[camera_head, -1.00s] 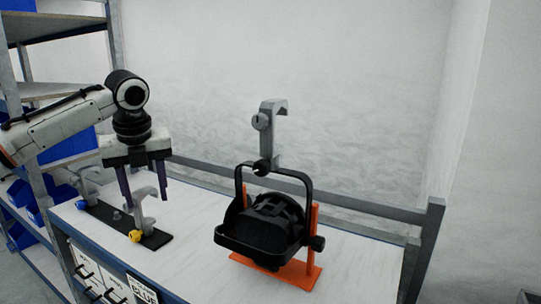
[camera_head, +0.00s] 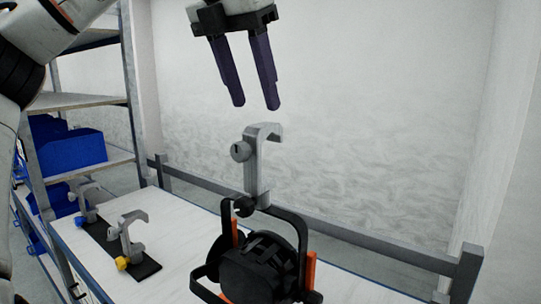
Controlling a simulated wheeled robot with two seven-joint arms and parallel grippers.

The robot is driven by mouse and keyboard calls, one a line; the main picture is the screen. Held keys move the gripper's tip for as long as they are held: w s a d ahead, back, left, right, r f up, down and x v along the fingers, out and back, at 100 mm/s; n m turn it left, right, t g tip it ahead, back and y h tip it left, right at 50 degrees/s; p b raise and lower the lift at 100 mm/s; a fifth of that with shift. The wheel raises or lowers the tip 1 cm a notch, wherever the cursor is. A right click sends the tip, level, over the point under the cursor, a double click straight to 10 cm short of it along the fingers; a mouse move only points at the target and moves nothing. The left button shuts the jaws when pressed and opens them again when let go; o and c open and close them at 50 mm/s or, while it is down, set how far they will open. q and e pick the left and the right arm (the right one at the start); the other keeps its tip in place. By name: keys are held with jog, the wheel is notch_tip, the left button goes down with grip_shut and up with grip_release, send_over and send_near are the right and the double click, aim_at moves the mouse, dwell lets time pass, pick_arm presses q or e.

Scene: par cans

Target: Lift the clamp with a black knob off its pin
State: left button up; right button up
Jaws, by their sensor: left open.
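The grey hook-shaped clamp (camera_head: 254,168) stands upright on top of the black yoke of a par can (camera_head: 262,268). Its black knob (camera_head: 243,206) is low on its left side, and a grey bolt sits higher up. The pin under it cannot be made out. My left gripper (camera_head: 255,105) is open and empty, fingers pointing down, just above the clamp's hook and apart from it. My right gripper is not in view.
A black strip (camera_head: 148,269) at the left of the white table holds a clamp with a yellow knob (camera_head: 122,263) and one with a blue knob (camera_head: 80,221). The par can is at an orange stand (camera_head: 310,272). Shelves with blue bins (camera_head: 78,149) stand at left; a grey rail (camera_head: 350,234) runs behind.

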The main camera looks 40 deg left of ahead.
aim_at(254, 127)
pick_arm(q)
jog(key=x, duration=0.5)
jog(key=s+a+x, duration=0.1)
jog(key=x, duration=0.2)
jog(key=shift+f, duration=0.35)
jog(key=shift+w+d+f, duration=0.1)
jog(key=shift+f, duration=0.1)
grip_shut()
